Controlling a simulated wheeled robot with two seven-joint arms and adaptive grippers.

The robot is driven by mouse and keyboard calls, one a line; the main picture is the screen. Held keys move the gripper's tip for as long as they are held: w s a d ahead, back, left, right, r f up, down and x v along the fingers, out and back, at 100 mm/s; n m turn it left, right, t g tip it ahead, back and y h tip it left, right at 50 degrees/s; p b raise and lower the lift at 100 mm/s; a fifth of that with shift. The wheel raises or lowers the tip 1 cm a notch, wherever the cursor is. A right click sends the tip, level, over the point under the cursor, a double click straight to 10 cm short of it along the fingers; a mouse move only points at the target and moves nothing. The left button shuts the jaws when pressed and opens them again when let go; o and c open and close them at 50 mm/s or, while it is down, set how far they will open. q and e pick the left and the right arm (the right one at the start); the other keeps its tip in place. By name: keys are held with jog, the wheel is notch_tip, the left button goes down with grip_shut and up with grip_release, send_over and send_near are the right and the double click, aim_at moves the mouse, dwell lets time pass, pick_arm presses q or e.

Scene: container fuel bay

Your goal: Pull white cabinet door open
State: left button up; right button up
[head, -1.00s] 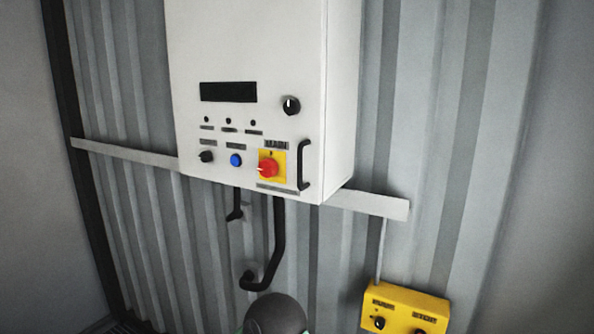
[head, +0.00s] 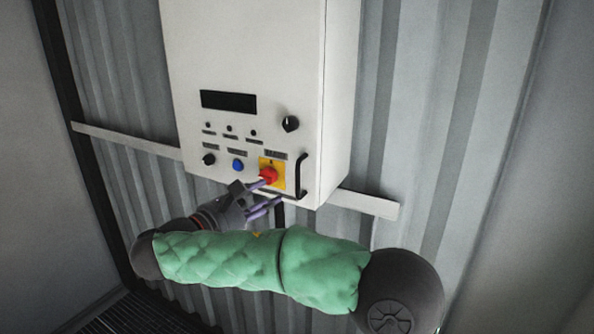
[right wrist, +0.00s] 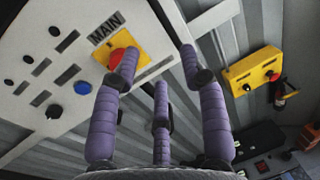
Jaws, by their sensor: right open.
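The white cabinet (head: 245,60) hangs on the corrugated wall, and its door is shut. A black vertical handle (head: 301,175) sits at the door's lower right edge. My right gripper (head: 272,195) is open, with purple fingers, just below and left of the handle. Its upper finger overlaps the lower edge of the red knob (head: 268,174) in the head view; I cannot tell whether it touches. In the right wrist view, the spread fingers (right wrist: 160,68) are empty, with the red knob (right wrist: 117,57) behind the left one. My left gripper is not in view.
The door's front also carries a blue button (head: 238,165), black knobs (head: 290,123) and a dark display (head: 228,101). A pale rail (head: 368,203) runs along the wall. A yellow control box (right wrist: 252,70) shows right of the fingers in the wrist view.

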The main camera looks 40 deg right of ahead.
aim_at(297, 194)
jog(key=d, duration=0.3)
jog(key=d+r, duration=0.1)
jog(key=d, duration=0.3)
jog(key=d+p, duration=0.1)
jog(key=d, duration=0.3)
jog(key=shift+w+r, duration=0.15)
grip_shut()
